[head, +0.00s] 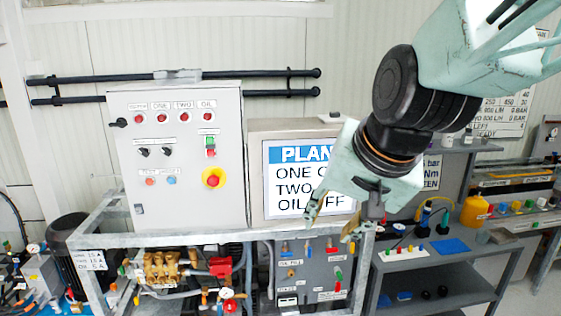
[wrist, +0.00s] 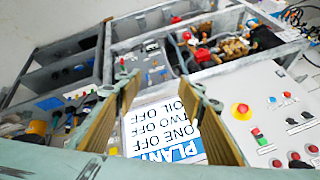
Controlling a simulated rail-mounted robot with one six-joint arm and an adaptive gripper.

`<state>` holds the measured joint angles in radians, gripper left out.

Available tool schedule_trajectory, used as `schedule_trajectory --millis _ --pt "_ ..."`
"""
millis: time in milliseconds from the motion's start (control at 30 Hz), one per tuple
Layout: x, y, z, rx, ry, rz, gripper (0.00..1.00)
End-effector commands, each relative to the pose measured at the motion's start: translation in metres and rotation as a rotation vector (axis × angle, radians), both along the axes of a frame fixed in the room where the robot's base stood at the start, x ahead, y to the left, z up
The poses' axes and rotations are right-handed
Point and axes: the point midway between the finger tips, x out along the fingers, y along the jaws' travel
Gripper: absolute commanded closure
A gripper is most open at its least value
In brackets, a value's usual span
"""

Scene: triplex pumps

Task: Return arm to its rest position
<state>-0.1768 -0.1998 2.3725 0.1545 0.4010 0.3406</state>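My gripper (head: 333,222) hangs from my arm in the right half of the head view, in front of the lower right part of the plant screen. Its two fingers are spread apart with nothing between them. In the wrist view, the gripper (wrist: 157,88) shows both tan-padded fingers wide apart, with the plant screen (wrist: 165,130) beyond the gap. In the head view the screen (head: 284,180) reads "PLAN", "ONE", "TWO" and "OIL"; my wrist hides its right side.
A grey control cabinet (head: 180,212) with lamps and a red stop button (head: 213,181) stands left of the screen. Below are brass pump parts (head: 165,268) and a valve panel (head: 300,272) in a metal frame. A shelf unit (head: 445,268) with a yellow container (head: 474,211) stands right.

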Motion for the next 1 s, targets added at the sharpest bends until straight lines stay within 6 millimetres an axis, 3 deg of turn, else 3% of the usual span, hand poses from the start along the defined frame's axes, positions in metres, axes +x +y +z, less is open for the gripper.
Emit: schedule_trajectory --millis 467,1000 --pt "-0.099 -0.050 0.008 -0.118 0.061 0.098 0.64" --pt "-0.214 -0.096 0.002 -0.243 0.148 0.198 0.64"
